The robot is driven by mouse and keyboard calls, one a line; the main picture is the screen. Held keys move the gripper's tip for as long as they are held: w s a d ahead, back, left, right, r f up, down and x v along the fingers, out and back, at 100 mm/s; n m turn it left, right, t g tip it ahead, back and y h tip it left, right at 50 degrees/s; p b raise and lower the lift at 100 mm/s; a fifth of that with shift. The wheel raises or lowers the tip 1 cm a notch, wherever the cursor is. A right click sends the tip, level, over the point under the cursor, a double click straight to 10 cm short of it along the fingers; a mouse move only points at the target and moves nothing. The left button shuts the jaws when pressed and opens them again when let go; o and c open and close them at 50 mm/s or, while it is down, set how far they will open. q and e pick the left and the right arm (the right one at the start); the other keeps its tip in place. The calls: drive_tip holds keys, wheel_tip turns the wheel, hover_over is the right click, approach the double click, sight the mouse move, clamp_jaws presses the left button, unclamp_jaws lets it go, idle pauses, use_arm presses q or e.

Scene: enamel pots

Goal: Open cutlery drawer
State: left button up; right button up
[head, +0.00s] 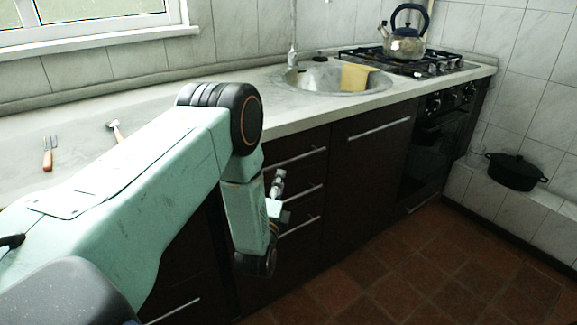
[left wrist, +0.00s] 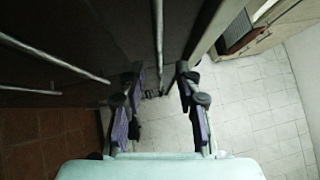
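A stack of dark brown drawers with long silver bar handles stands under the counter in the head view; the top drawer (head: 296,170) looks shut, like those below it. No label shows which one holds cutlery. My left gripper (head: 279,188) is in front of this stack, partly hidden behind my teal arm. In the left wrist view its two fingers (left wrist: 161,78) are apart. A silver bar handle (left wrist: 157,40) runs between them in the picture, with a gap on each side; I see no contact. My right gripper is not in view.
On the counter (head: 85,112) lie a wooden-handled fork (head: 47,153) and another utensil (head: 115,130). A sink (head: 325,78) with a yellow cloth (head: 356,77) and a hob with a kettle (head: 405,42) are beyond. A black pot (head: 516,172) sits on a tiled ledge. The tiled floor is clear.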

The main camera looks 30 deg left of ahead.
sight(285, 166)
use_arm(q)
drive_tip(key=b+x, duration=0.2)
drive_tip(key=x, duration=0.6)
drive_tip(key=shift+f, duration=0.15)
drive_tip(key=shift+s, duration=0.1)
drive_tip(key=shift+c, duration=1.3)
clamp_jaws()
